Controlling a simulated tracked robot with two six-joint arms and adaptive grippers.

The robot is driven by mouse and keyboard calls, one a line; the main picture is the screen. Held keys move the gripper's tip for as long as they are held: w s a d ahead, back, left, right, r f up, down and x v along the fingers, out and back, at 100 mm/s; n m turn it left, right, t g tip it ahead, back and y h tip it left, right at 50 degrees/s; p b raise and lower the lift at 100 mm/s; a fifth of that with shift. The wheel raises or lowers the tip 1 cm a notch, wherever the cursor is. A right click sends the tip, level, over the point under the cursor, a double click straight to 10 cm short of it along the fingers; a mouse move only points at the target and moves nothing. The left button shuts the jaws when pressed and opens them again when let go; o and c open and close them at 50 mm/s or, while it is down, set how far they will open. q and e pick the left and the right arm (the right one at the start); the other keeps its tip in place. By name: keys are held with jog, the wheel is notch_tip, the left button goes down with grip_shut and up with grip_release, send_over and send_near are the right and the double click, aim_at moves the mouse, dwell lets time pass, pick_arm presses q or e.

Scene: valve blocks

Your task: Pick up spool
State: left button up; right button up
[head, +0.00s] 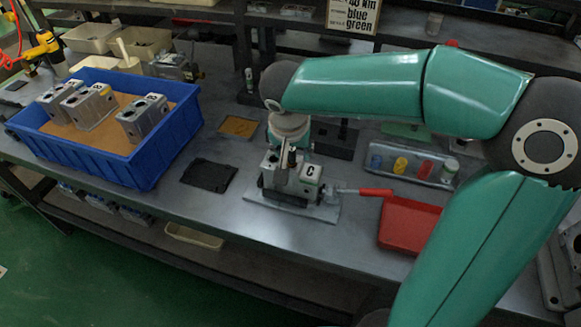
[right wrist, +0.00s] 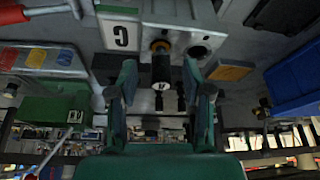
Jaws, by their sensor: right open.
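The grey valve block marked C (head: 311,172) stands on a metal plate (head: 262,208) at the middle of the bench. In the right wrist view the block (right wrist: 165,14) is at the top, with round bores in its face. A dark spool (right wrist: 161,68) with an orange ring and a pale marked end stands out from one bore. My right gripper (right wrist: 163,88) is open, with a finger on either side of the spool and visible gaps between. In the head view the right gripper (head: 287,150) points down at the block, partly hidden by its own wrist. My left gripper is not in view.
A blue bin (head: 150,172) with several valve blocks stands at the left. A red tray (head: 408,226) and a red-handled tool (head: 372,192) lie right of the block. A grey tray (head: 438,178) holds coloured pieces. A black pad (head: 209,175) lies left of the block.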

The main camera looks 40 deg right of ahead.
grip_shut()
jog(key=shift+r, duration=0.1)
dwell(0.6)
